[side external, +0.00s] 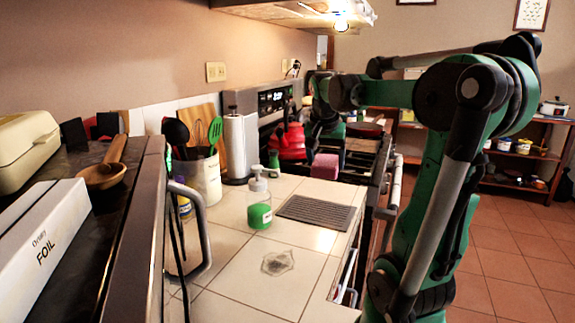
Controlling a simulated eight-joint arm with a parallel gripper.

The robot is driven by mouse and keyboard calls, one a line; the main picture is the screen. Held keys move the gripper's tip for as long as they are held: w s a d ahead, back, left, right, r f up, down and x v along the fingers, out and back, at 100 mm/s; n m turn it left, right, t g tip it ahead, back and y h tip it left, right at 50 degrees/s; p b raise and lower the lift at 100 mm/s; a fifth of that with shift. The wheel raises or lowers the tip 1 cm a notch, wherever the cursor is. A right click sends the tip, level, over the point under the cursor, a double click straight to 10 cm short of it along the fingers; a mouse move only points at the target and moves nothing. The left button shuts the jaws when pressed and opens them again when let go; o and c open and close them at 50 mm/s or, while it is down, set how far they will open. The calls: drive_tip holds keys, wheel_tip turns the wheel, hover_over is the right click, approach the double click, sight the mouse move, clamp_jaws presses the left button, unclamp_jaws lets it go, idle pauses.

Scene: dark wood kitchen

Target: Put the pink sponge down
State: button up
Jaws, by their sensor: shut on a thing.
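The pink sponge (325,166) shows as a small pink block near the middle of the side external view, at the far right end of the tiled counter (275,290). My gripper (326,150) is right above it, pointing down, and is shut on the sponge. The fingertips are small and dark, so their exact hold is hard to see. I cannot tell whether the sponge's underside touches the surface below or hangs just above it.
A grey ribbed mat (317,212) lies on the counter in front of the sponge. A green soap bottle (259,203) stands left of it. A red pot (291,142) is on the stove behind. A clear dish (278,263) sits nearer. Bare tiles lie between them.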

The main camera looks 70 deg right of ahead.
drive_tip(key=shift+s+d+r+m+g, duration=0.3)
drive_tip(key=shift+s+d+r+m, duration=0.1)
drive_tip(key=shift+m, duration=0.5)
wheel_tip(320, 180, down, 20)
drive_tip(key=shift+r, duration=0.15)
drive_tip(key=o, duration=1.2)
drive_tip(key=v, duration=1.2)
drive_tip(key=shift+r, duration=0.1)
